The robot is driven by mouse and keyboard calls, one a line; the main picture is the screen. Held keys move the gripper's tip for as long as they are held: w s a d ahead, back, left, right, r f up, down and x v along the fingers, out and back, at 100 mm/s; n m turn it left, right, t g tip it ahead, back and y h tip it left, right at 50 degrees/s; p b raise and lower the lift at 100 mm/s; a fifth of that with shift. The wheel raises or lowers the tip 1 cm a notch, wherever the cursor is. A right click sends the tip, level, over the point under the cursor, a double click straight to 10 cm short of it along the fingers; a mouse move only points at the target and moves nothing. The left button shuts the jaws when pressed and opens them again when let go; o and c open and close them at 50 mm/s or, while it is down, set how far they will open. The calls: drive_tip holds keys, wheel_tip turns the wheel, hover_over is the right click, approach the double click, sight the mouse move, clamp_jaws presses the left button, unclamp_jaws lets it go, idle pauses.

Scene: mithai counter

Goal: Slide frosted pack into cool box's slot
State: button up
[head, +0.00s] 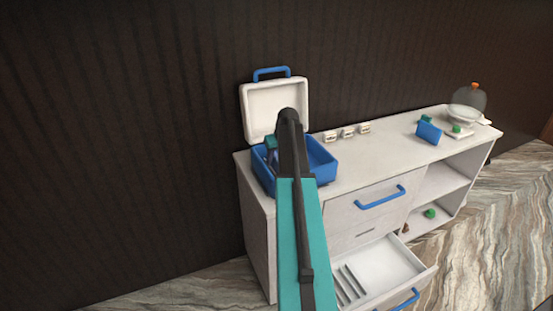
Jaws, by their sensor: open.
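The blue cool box (323,160) stands on the left end of the white counter in the head view. Its white lid (262,98) with a blue handle is raised open against the wall. My teal and black arm reaches over the box and hides its middle, so I cannot make out the slot. My gripper (272,160) is open at the left inside part of the box, mostly hidden behind the arm and dark and small. I cannot pick out the frosted pack there with certainty. A blue block with a green-teal part (429,131) stands on the counter further right.
Several small white tubs (348,132) line the counter's back edge. A scale-like stand with a clear dome (467,108) is at the far right. A lower drawer (390,268) is pulled out at the front, with dividers inside. The counter (385,155) is clear between the box and the blue block.

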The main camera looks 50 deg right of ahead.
drive_tip(key=b+v, duration=0.3)
drive_tip(key=v, duration=1)
drive_tip(key=shift+r+b, duration=0.3)
drive_tip(key=shift+r, duration=0.05)
drive_tip(key=shift+s, duration=0.1)
drive_tip(key=shift+s, duration=0.1)
idle(0.6)
